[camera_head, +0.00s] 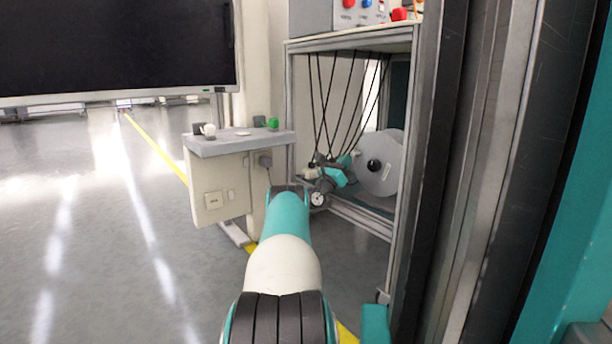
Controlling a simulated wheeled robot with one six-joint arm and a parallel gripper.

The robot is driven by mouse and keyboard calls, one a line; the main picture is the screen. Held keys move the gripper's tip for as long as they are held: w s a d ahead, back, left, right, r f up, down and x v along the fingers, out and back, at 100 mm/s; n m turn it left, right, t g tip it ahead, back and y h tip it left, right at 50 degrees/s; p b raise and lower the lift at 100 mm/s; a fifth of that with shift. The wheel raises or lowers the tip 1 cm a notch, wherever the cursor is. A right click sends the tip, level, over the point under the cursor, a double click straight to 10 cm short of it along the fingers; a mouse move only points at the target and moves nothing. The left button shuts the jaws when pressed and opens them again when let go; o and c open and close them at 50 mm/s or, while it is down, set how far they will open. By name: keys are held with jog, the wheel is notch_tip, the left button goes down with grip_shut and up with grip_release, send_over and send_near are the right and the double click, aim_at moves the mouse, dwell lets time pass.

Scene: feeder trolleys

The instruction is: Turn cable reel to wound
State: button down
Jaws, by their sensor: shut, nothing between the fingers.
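The cable reel (389,151) is a pale grey disc with a dark hub. It stands on edge inside the trolley frame, right of centre, and its right edge is partly cut off by the frame post. My arm reaches forward from the bottom of the picture. Its teal and dark wrist end is in the trolley opening. My gripper (350,160) is small in the picture, just left of the reel, and it is shut and empty. I cannot tell whether it touches the reel.
Several black cables (335,100) hang in the trolley (345,46) above my wrist. A grey console (240,143) with knobs and a green button stands to the left. A big dark screen (115,45) is at upper left. Dark posts (445,170) stand close on the right. The left floor is open.

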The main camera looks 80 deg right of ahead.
jog(key=s+a+r+m+g+y+b, duration=0.5)
jog(key=m+y, duration=0.8)
jog(key=m, duration=0.8)
jog(key=shift+s+a+r+m+b, duration=0.3)
jog(key=shift+s+a+r+b, duration=0.9)
jog(key=shift+r, duration=0.7)
jog(key=shift+s+a+m+y, duration=0.1)
jog(key=shift+s+m+y, duration=0.2)
jog(key=shift+m+y, duration=0.1)
